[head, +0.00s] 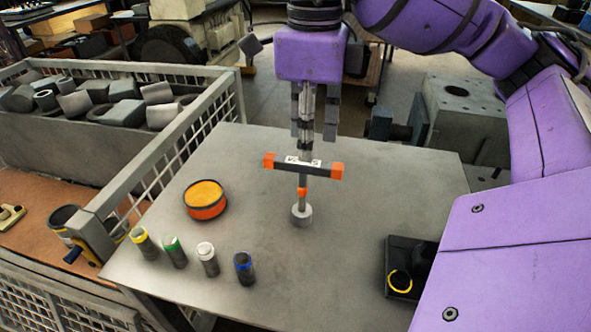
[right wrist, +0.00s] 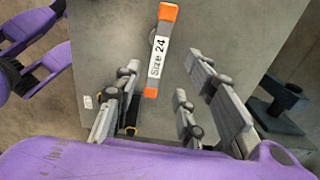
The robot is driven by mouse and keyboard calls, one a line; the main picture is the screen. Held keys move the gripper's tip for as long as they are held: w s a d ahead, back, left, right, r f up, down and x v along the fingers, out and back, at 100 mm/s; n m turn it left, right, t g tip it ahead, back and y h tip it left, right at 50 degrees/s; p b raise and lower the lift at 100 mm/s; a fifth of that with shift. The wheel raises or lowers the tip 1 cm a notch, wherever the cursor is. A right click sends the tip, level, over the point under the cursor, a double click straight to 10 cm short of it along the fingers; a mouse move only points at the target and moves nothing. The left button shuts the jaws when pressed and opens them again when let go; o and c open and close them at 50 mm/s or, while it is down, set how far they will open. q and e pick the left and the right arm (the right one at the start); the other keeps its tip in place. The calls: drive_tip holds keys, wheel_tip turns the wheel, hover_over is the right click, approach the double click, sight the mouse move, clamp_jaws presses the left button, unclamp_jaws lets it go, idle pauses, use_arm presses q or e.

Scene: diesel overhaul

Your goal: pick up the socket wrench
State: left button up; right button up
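The socket wrench (head: 321,170) stands upright on the grey table, with a dark crossbar, orange ends and a grey round foot. In the right wrist view its crossbar (right wrist: 156,78) bears a white "Size 24" label. My right gripper (head: 316,138) points down just above and behind the crossbar in the head view. In the right wrist view my right gripper (right wrist: 160,82) has its fingers wide apart with nothing between them; the crossbar lies ahead of and partly between the finger lines. Contact is not visible.
The table (head: 330,270) holds an orange-topped round tin (head: 205,199), several colour-banded cylinders (head: 207,259) and a black holder with a yellow ring (head: 400,282). A mesh-sided bin (head: 165,170) of metal parts borders the left. The table's middle front is clear.

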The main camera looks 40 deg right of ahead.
sight(303, 170)
drive_tip(key=f, duration=0.4)
drive_tip(key=a+f, duration=0.1)
drive_tip(key=f, duration=0.2)
drive_tip(key=shift+w, duration=0.1)
clamp_jaws()
